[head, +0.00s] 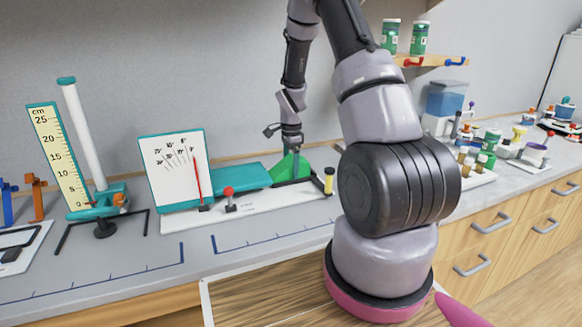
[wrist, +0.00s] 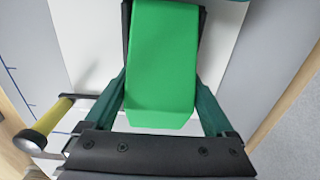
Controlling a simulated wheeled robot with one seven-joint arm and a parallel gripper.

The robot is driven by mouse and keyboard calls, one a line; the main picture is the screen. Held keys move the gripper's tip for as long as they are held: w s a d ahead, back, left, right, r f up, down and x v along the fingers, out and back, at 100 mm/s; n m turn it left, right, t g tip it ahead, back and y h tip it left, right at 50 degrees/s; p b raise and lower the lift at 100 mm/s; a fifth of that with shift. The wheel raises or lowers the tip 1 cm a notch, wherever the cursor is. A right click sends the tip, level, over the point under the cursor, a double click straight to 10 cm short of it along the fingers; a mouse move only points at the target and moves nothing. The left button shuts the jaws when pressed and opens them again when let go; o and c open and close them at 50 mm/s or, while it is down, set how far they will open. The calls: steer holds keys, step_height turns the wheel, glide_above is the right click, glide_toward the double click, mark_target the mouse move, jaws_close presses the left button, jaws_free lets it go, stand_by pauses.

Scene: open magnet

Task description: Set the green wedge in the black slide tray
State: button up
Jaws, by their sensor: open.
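The green wedge (head: 303,163) stands at the right end of the white board, beside the teal ramp, partly hidden by my gripper in the head view. My gripper (head: 291,168) is lowered over it, pointing down. In the wrist view the wedge (wrist: 160,65) fills the space between the two dark fingers of my gripper (wrist: 165,18). The fingers are open, one along each side of the wedge; whether they touch it I cannot tell. A dark tray-like thing (head: 557,125) is at the far right of the counter, too small to tell if it is the black slide tray.
The teal ramp (head: 240,177), angle chart (head: 175,165) and ruler stand (head: 100,195) are to the left. Bottles and trays (head: 478,165) crowd the right counter. The grey front counter strip is mostly clear.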

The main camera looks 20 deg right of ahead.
steer(key=shift+s+f, duration=0.25)
steer(key=shift+s, duration=0.1)
